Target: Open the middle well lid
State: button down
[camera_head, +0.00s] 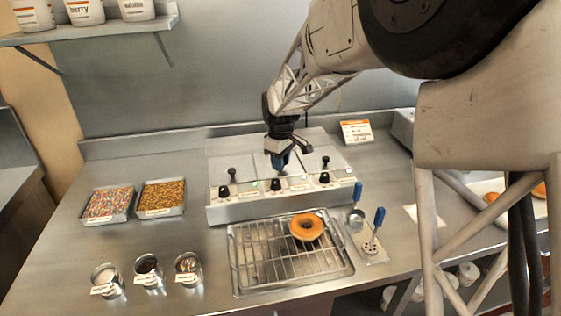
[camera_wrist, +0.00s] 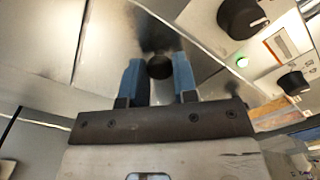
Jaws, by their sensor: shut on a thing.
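The glaze warmer (camera_head: 225,211) is a steel box with three wells side by side, each under a flat steel lid with a black knob. My gripper (camera_head: 280,160) points down at the middle well lid (camera_head: 265,172). In the wrist view the blue fingers of my gripper (camera_wrist: 160,75) stand on either side of the black lid knob (camera_wrist: 160,67), shut on it. The middle lid also shows in the wrist view (camera_wrist: 110,50) and looks flat on its well. In the head view my gripper hides the middle knob.
The left lid's knob (camera_head: 232,174) and right lid's knob (camera_head: 326,162) stand beside my gripper. Black dials (camera_head: 276,184) line the warmer's front. A doughnut (camera_head: 306,227) lies on a wire rack (camera_head: 265,258) in front. Two topping trays (camera_head: 108,204) (camera_head: 162,197) are left.

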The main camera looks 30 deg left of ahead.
jog(key=shift+w+a, duration=0.1)
jog(key=w+a, duration=1)
jog(key=shift+w+a, duration=0.1)
dwell(0.4)
jog(key=c, duration=0.9)
grip_release()
notch_tip(320, 180, up, 8)
dwell(0.4)
